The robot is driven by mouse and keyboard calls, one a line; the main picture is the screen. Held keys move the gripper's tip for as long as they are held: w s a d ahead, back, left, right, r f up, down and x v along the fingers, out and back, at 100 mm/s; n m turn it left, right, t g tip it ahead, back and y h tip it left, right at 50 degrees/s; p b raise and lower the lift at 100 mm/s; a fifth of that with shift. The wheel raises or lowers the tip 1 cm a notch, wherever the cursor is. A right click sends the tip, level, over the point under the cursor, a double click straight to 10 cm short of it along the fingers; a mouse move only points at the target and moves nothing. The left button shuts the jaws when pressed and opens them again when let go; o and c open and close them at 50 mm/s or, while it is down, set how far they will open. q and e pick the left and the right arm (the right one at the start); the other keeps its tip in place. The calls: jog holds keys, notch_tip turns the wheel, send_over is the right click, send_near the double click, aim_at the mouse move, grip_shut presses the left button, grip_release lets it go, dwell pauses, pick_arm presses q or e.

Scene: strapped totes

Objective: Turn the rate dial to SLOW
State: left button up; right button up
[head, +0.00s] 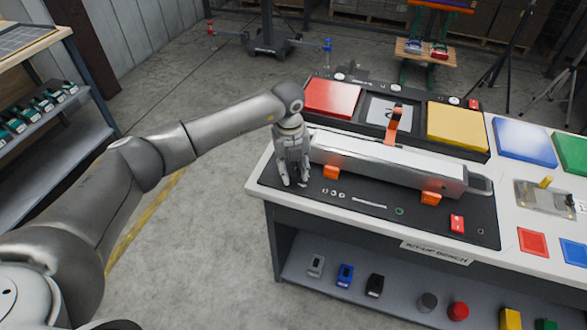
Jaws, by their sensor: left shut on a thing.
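My left gripper (295,182) points down at the left end of the black panel (370,216) on the bench's front edge. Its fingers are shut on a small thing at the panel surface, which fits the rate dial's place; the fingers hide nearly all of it. The dial's pointer and the SLOW marking cannot be made out. Small round marks (333,194) sit on the panel just right of the fingers. My right gripper is not in view.
A long silver machine (390,163) with an orange lever (393,125) stands close right of my gripper. Red (332,98) and yellow (457,127) pads lie behind it. A red switch (457,223) is at the panel's right. Open floor lies left of the bench.

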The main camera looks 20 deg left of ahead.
aim_at(291, 173)
pick_arm(q)
jog(key=shift+r, duration=0.1)
dwell(0.4)
jog(key=o, duration=0.8)
jog(key=shift+c, duration=0.2)
notch_tip(291, 173, up, 12)
jog(key=shift+s+a, duration=0.15)
jog(key=shift+a, duration=0.2)
